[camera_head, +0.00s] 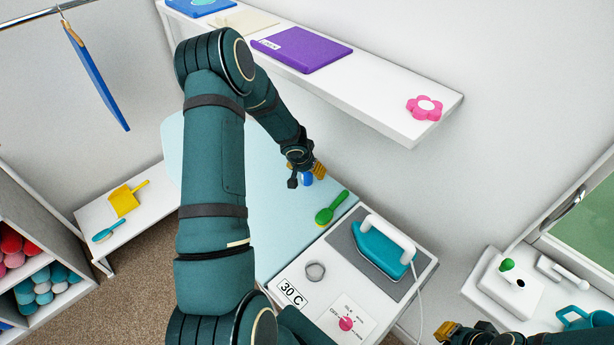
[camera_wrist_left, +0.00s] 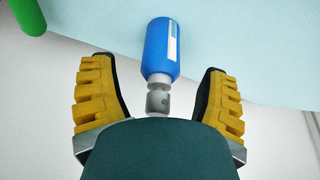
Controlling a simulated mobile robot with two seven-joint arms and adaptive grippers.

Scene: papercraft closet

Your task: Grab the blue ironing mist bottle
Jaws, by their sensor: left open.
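The blue mist bottle (camera_wrist_left: 160,45) has a white label and a grey nozzle (camera_wrist_left: 158,101). In the left wrist view its nozzle points toward my left gripper (camera_wrist_left: 160,78). The yellow fingers are open on either side, with gaps between them and the bottle. In the head view the bottle (camera_head: 307,180) is small and partly hidden by my left gripper (camera_head: 305,176), over the light blue ironing board (camera_head: 275,215). My right gripper (camera_head: 462,332) is at the bottom edge, partly cut off, away from the bottle; its opening is unclear.
A green brush (camera_head: 331,208) lies beside the bottle. A teal iron (camera_head: 383,249) rests on the panel at the board's near end.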

